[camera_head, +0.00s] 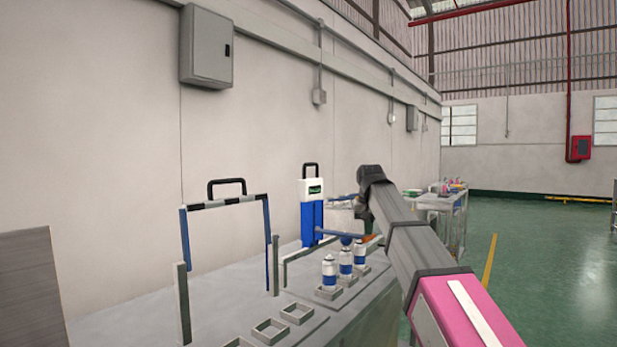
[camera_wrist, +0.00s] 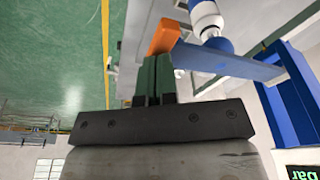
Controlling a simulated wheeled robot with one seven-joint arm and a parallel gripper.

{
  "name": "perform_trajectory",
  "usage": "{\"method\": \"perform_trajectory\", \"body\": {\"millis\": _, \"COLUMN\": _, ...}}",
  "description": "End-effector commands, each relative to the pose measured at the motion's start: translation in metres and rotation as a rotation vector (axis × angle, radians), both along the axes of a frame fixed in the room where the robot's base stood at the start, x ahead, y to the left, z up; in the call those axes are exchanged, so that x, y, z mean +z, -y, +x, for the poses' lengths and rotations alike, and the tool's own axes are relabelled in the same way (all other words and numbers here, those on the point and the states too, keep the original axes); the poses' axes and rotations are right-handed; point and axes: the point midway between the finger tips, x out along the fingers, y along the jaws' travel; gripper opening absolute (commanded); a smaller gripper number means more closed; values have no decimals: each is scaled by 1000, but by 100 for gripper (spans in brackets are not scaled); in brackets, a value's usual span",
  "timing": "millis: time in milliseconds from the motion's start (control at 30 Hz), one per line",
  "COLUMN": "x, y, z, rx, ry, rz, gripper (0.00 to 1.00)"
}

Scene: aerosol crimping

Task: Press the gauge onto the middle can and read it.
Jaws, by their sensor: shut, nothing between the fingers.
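Three white-and-blue cans stand upright in a row in the head view; the middle can (camera_head: 346,260) is between the near can (camera_head: 329,272) and the far one (camera_head: 360,252). The gauge (camera_head: 312,215) is a blue post with a white head and green display (camera_head: 314,187), too small to read. Its blue arm (camera_wrist: 232,66) reaches over a can, a blue cup (camera_wrist: 217,45) at the can's top; I cannot tell whether they touch. An orange piece (camera_wrist: 165,37) is at the arm's end. My gripper (camera_wrist: 155,62) is shut and empty, its dark green fingertips close to the orange piece; contact is unclear.
The grey bench has empty square nests (camera_head: 270,331) at the front. A blue-and-black frame (camera_head: 184,250) and grey posts stand left of the cans. Another table (camera_head: 440,200) with coloured items is farther back. Open green floor lies right.

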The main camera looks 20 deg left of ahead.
Motion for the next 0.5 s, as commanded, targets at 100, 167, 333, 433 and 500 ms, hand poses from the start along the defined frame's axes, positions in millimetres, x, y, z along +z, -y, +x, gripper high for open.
{"method": "perform_trajectory", "body": {"millis": 100, "x": 16, "y": -3, "z": 2, "rx": 0, "ry": 1, "rz": 1, "gripper": 0}}
{"method": "perform_trajectory", "body": {"millis": 167, "x": 24, "y": -4, "z": 3, "rx": 0, "ry": 2, "rz": 1, "gripper": 0}}
{"method": "perform_trajectory", "body": {"millis": 333, "x": 45, "y": -8, "z": 4, "rx": 0, "ry": 1, "rz": 1, "gripper": 0}}
{"method": "perform_trajectory", "body": {"millis": 433, "x": 59, "y": -9, "z": 4, "rx": 0, "ry": 2, "rz": 1, "gripper": 0}}
{"method": "perform_trajectory", "body": {"millis": 500, "x": 67, "y": -11, "z": 5, "rx": 0, "ry": 1, "rz": 1, "gripper": 0}}
